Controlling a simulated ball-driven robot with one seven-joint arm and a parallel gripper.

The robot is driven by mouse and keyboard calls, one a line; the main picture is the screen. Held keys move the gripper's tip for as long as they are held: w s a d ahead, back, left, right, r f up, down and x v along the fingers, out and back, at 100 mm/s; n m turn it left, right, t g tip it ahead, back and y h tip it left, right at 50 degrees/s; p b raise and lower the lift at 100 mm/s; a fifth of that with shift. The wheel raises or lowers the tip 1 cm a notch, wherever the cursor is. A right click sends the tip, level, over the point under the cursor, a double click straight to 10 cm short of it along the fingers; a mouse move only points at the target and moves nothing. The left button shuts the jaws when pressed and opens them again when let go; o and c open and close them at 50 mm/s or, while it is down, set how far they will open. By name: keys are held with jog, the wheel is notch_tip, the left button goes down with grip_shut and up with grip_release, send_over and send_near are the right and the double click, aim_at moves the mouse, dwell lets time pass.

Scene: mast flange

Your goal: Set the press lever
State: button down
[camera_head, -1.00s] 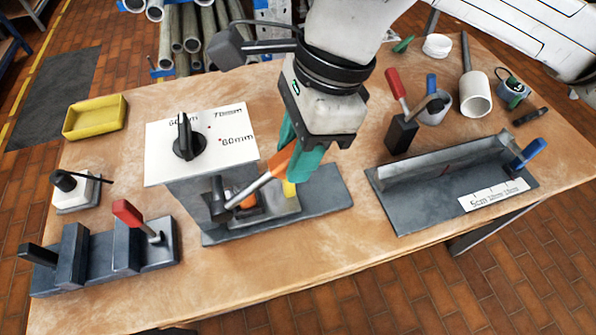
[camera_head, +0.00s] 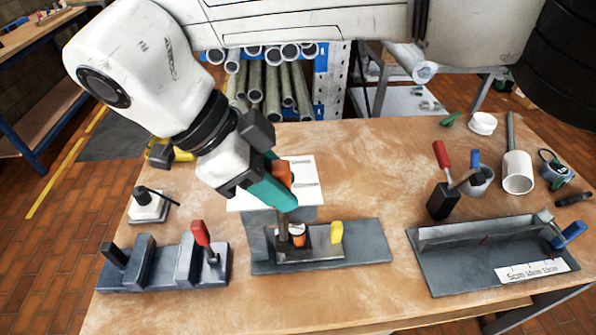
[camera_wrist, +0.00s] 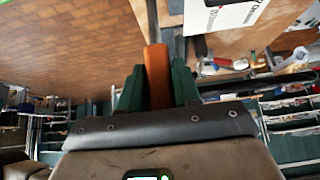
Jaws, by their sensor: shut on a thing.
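The press (camera_head: 350,252) stands on a dark base plate near the middle of the table. Its lever has an orange handle (camera_head: 285,172) and a metal rod (camera_head: 283,222) that now stands close to upright. My gripper (camera_head: 284,194), with green fingers, is shut on the orange handle. The wrist view shows the handle (camera_wrist: 158,75) between both fingers, with the rod running out beyond it. A white marked panel (camera_head: 306,172) lies behind my gripper, which covers part of it. A small orange part (camera_head: 298,233) and a yellow piece (camera_head: 337,231) sit on the press.
A dark fixture with a red handle (camera_head: 201,234) stands to the left. A dark angled tray with a scale (camera_head: 440,262) stands to the right. A tool holder (camera_head: 443,200) and a white cup (camera_head: 517,172) stand behind it. The table between press and tray is clear.

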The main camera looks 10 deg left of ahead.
jog(key=shift+s+a+f+t+h+p, duration=0.1)
jog(key=shift+s+a+t+h+p, duration=0.1)
jog(key=shift+a+h+p, duration=0.35)
jog(key=shift+s+a+f+t+h+p, duration=0.2)
jog(key=shift+a+h, duration=0.25)
jog(key=shift+a, duration=0.3)
jog(key=shift+r, duration=0.1)
jog(key=c, duration=0.9)
grip_release()
jog(key=shift+a, duration=0.15)
jog(key=p+v, duration=0.6)
jog(key=v, duration=0.4)
jog(key=shift+a+r+p, duration=0.25)
jog(key=shift+r+p, duration=0.05)
jog(key=shift+p, duration=0.1)
